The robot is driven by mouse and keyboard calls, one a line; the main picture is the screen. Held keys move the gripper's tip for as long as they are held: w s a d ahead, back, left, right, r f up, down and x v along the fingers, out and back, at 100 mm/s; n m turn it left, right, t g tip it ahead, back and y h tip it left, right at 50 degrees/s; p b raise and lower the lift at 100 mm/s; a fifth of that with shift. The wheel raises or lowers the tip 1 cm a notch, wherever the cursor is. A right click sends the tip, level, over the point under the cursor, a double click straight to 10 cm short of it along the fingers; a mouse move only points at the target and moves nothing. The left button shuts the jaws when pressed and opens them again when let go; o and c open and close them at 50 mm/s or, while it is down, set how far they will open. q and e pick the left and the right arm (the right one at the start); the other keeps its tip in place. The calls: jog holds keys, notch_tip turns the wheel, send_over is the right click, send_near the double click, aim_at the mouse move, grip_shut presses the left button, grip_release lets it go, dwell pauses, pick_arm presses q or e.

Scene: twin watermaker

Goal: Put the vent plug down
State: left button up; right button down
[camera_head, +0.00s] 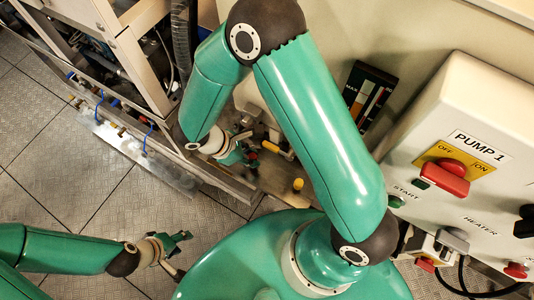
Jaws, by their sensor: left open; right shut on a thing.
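My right gripper (247,152) is in the upper middle of the head view, below the bend of my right arm. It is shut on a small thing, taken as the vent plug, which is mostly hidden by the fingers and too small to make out. The gripper is over a cluttered spot beside a pale housing and a yellow-handled part. My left gripper (182,240) is open and empty at the lower left, above the metal floor.
A yellow knob (298,184) stands right of my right gripper. The white Pump 1 control box (470,160) fills the right side. A gauge panel (368,95) is on the wall. A metal frame with hoses (125,40) is at upper left. Floor plates (60,190) at left are clear.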

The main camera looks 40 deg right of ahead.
jog(key=shift+s+d, duration=0.2)
jog(key=shift+d, duration=0.3)
jog(key=d, duration=0.1)
jog(key=s+d, duration=0.1)
jog(key=d, duration=0.1)
jog(key=shift+s+d, duration=0.25)
jog(key=shift+a+f+b, duration=0.1)
jog(key=shift+f+b, duration=0.6)
jog(key=shift+f, duration=0.05)
jog(key=shift+w+a, duration=0.1)
jog(key=shift+f, duration=0.2)
jog(key=c, duration=1)
grip_release()
jog(key=shift+r, duration=0.1)
